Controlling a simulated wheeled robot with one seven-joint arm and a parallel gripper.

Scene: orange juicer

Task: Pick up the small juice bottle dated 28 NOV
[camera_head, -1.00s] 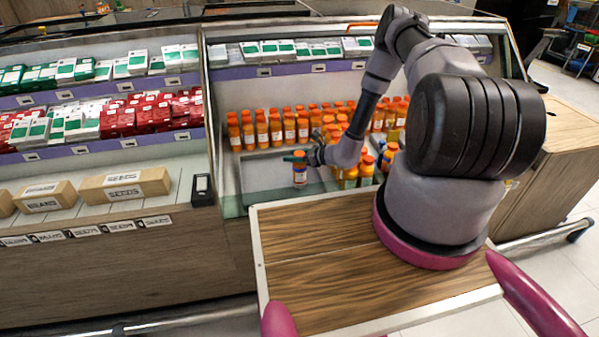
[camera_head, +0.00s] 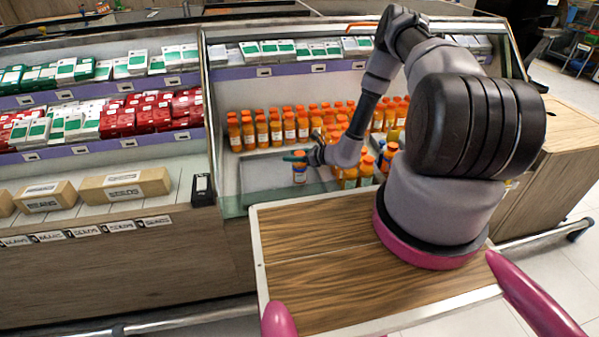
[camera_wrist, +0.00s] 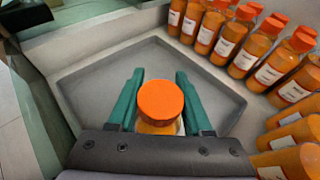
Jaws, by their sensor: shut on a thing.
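A small juice bottle (camera_head: 300,173) with an orange cap and a pale label stands upright at the front of the fridge shelf. My gripper (camera_head: 297,158) reaches in from the right, its green fingers at the bottle's upper part. In the wrist view the bottle (camera_wrist: 160,103) shows its orange cap between the two green fingers of my gripper (camera_wrist: 160,95), which is shut on it. The date on its label cannot be read in either view.
Rows of orange juice bottles (camera_head: 276,127) stand behind on the shelf; several more (camera_wrist: 275,65) are close at the right in the wrist view. A grey tray floor (camera_wrist: 95,85) around the bottle is bare. The fridge's glass front edge (camera_head: 233,207) is near.

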